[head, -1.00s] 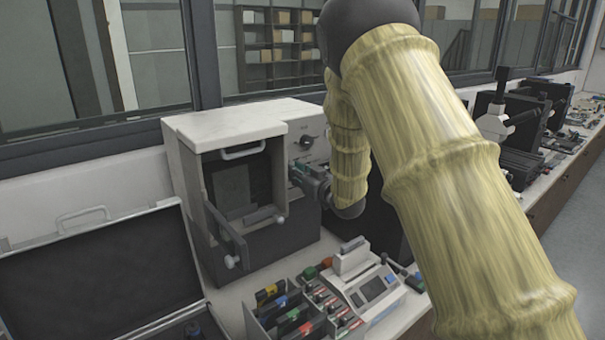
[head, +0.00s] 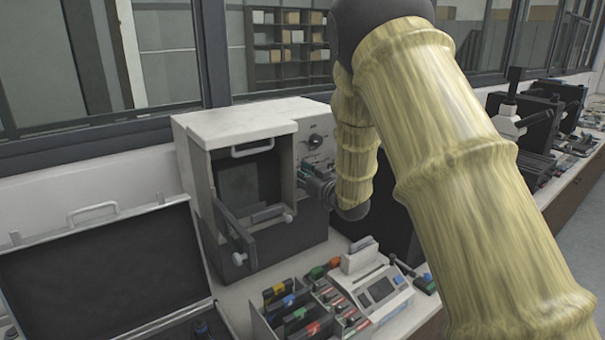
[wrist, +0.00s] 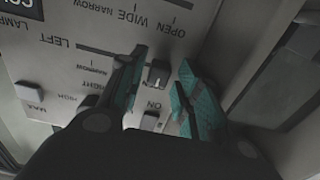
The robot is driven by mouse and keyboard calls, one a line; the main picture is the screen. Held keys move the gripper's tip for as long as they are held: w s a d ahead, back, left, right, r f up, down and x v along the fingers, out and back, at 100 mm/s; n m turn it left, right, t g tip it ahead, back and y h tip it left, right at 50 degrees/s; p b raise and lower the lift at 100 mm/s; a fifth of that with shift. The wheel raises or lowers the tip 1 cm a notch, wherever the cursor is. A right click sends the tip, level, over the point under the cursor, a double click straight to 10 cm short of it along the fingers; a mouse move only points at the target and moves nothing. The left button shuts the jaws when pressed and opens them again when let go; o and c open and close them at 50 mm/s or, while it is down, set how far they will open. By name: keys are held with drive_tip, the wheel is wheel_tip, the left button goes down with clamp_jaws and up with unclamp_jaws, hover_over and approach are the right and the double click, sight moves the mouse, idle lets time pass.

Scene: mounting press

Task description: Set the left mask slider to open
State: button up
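The press's control panel (head: 316,150) is on the right part of the white-topped press, mostly behind my gripper (head: 304,178) in the head view. In the wrist view the panel lettering is upside down. A LEFT label (wrist: 62,43) stands beside a dark slider line (wrist: 95,48), with NARROW, WIDE and OPEN labels near. My gripper (wrist: 162,60) is open, its teal-padded fingers close to the panel. A small dark knob (wrist: 158,74) lies between the fingers with gaps at both sides. I cannot tell whether it is the left slider's knob or a switch. The slider's setting is unclear.
The press's open chamber with its hinged frame (head: 238,235) is left of the panel. An open black case (head: 105,265) lies further left. A tray of coloured parts (head: 290,310) and a small white device (head: 375,290) stand below my gripper. A window (head: 155,55) is behind.

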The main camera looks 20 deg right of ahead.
drive_tip(key=shift+s, duration=0.1)
drive_tip(key=v, duration=0.8)
idle(0.5)
